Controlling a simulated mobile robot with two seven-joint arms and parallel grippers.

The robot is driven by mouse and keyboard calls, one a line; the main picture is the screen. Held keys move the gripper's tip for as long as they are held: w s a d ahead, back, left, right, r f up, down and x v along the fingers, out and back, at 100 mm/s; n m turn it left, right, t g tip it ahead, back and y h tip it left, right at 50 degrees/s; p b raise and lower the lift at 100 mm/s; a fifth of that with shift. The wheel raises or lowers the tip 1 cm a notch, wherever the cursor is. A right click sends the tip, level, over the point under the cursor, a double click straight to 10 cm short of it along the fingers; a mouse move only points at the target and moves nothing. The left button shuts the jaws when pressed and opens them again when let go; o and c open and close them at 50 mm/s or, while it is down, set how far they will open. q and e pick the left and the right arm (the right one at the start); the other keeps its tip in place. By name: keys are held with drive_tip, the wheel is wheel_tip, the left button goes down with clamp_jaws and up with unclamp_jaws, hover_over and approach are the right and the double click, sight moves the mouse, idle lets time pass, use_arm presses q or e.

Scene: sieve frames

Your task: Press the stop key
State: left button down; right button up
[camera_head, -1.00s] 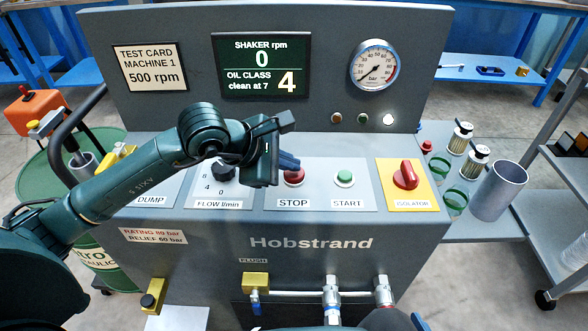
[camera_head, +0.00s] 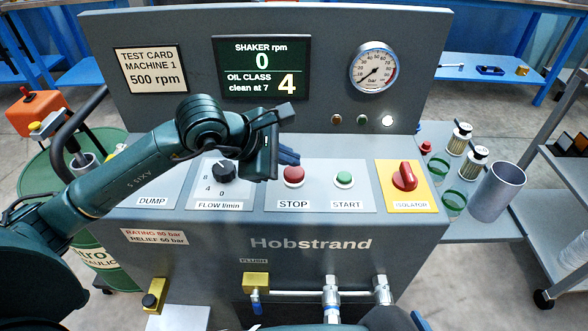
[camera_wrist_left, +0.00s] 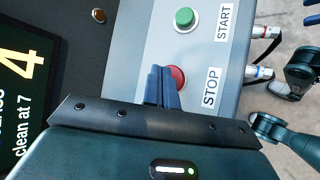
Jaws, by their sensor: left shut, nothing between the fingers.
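The red stop key (camera_head: 293,176) is a round button on a grey plate labelled STOP, on the machine's sloping panel. It also shows in the left wrist view (camera_wrist_left: 176,78), partly behind the fingers. My left gripper (camera_head: 290,157) is shut and empty, with its blue fingertips just behind and above the key in the head view. In the left wrist view the fingertips (camera_wrist_left: 161,72) overlap the key's edge. The key's whole red top shows in the head view, and the fingers look apart from it. My right gripper is not recognisable in either view.
The green start key (camera_head: 344,179) is right of stop, then the red isolator knob (camera_head: 404,176) on yellow. The flow knob (camera_head: 223,171) is left, partly under my arm. The display (camera_head: 261,68) reads shaker 0 rpm, oil class 4. A gauge (camera_head: 374,67) is above.

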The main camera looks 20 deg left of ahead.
sight(288, 174)
use_arm(q)
drive_tip(key=shift+r+p, duration=1.25)
drive_tip(key=shift+r, duration=1.2)
drive_tip(key=shift+r, duration=0.1)
